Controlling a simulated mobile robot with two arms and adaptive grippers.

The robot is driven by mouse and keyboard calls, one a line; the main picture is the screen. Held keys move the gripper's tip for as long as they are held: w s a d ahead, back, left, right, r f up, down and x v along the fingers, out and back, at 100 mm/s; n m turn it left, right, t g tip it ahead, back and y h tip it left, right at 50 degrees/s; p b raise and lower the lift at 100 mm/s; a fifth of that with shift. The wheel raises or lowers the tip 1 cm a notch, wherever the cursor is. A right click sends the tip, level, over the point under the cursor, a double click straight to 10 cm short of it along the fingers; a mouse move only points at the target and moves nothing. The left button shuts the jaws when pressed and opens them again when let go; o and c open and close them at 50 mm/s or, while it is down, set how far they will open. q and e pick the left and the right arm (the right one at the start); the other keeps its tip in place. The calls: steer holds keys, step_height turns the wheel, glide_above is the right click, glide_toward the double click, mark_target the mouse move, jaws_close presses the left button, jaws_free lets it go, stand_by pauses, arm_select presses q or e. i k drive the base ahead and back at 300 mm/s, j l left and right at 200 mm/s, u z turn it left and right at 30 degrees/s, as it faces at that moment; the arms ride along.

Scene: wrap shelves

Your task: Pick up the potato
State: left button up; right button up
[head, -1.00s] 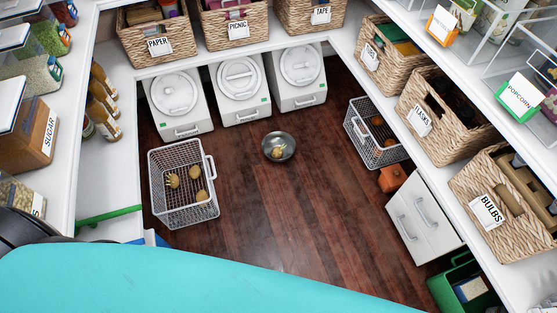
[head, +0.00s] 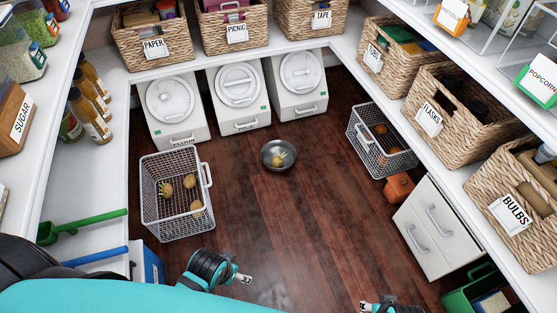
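Several brown potatoes (head: 189,181) lie in a white wire basket (head: 178,235) on the floor at left. One of them has pale green sprouts. Another sprouted potato (head: 278,161) sits in a dark metal bowl (head: 268,149) on the floor in the middle. My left gripper (head: 242,278) is low in the view, nearer to me than the basket and bowl and apart from both. My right gripper (head: 364,305) is partly in view at the bottom edge, far from the potatoes. I see nothing held, but the fingers are too small to tell open from shut.
A second wire basket (head: 366,158) with brown and orange items stands at right, beside an orange object (head: 398,187) and a white drawer unit (head: 427,238). White lidded bins (head: 240,97) line the back. Shelves flank both sides.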

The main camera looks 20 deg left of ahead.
mark_target(166, 190)
steer(key=i+l+u, duration=0.3)
steer(key=i+l, duration=0.15)
steer(key=i+u, duration=0.1)
steer(key=u, duration=1.25)
